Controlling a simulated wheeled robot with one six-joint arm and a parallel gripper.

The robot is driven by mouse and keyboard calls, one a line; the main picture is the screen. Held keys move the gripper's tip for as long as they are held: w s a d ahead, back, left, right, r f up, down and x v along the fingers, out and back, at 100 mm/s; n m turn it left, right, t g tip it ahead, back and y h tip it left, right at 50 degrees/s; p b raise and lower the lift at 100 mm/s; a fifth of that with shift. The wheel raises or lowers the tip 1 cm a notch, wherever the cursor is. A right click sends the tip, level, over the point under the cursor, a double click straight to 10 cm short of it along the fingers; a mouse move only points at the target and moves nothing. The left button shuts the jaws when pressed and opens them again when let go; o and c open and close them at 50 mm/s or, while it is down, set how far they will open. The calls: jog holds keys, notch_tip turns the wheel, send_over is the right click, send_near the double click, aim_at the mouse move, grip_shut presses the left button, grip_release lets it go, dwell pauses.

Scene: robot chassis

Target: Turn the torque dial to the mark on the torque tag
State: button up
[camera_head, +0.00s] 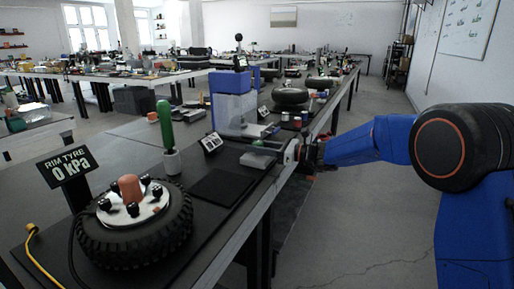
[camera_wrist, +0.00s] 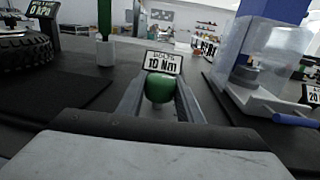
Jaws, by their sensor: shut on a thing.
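The torque tag (camera_wrist: 162,64) is a small stand reading "BOLTS 10 Nm", upright just beyond my fingers in the wrist view. It also shows in the head view (camera_head: 211,142), too small to read. A round green knob (camera_wrist: 159,88), seemingly the torque dial, sits between my fingers below the tag. My gripper (camera_wrist: 159,97) is shut on it, one finger on each side. No scale or pointer on the knob is readable. In the head view my gripper (camera_head: 290,151) reaches the bench's right edge, and the knob cannot be made out there.
A tyre (camera_head: 135,230) with a bolted rim lies at the near left beside a "RIM TYRE 0 kPa" sign (camera_head: 64,168). A green handle (camera_head: 165,124) stands in a white holder. A blue-and-clear machine (camera_head: 235,97) stands behind. A dark mat (camera_head: 222,187) is clear.

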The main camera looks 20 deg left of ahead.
jog(key=m+t, duration=0.3)
jog(key=t, duration=0.2)
jog(key=shift+h, duration=0.3)
jog(key=shift+m+t+h, duration=0.8)
jog(key=shift+m+t, duration=0.7)
jog(key=shift+t, duration=0.5)
jog(key=shift+w+m+t, duration=0.1)
jog(key=shift+m+t, duration=0.2)
jog(key=shift+t, duration=0.1)
jog(key=o, duration=1)
jog(key=shift+o, duration=0.2)
jog(key=v, duration=1.7)
jog(key=shift+d+r, duration=0.2)
